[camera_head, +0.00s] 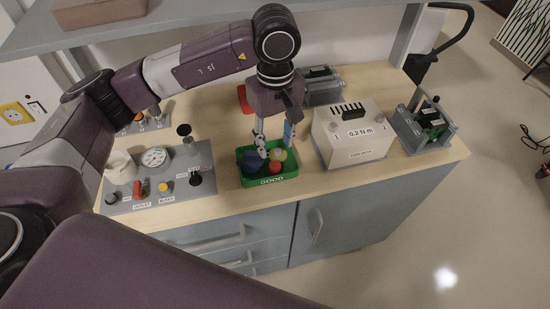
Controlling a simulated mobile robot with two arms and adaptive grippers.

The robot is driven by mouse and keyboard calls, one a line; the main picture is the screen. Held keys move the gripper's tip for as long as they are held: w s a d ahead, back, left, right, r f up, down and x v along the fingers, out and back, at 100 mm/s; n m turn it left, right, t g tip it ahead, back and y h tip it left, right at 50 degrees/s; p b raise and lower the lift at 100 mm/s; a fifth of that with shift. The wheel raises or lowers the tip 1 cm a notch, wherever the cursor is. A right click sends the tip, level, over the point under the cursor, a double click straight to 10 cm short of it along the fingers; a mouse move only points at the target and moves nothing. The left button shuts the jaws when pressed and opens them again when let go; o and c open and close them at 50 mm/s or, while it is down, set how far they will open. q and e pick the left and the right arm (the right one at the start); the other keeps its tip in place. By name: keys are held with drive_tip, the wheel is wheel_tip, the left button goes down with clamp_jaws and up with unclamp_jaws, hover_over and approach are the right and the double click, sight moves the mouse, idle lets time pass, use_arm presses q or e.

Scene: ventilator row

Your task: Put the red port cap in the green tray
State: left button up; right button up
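The green tray (264,183), labelled GOOD, sits near the front edge of the wooden worktop. The red port cap (275,168) appears inside it, by the front wall. A yellow cap (279,155) and a dark blue cap (251,160) are in the tray beside it. My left gripper (274,148) points down over the tray, its fingers apart and their tips just above the caps. I see nothing clearly clamped between them, though the tips partly overlap the caps. My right gripper is out of view.
A grey panel (203,160) with a gauge and knobs stands left of the tray. A white 0.2 Nm box (350,137) stands right, with a green-board fixture (430,125) beyond. A red object (244,98) is partly hidden behind my gripper. A shelf (190,14) hangs above.

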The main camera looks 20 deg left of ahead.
use_arm(q)
drive_tip(key=shift+r+b, duration=0.35)
drive_tip(key=shift+r, duration=1.8)
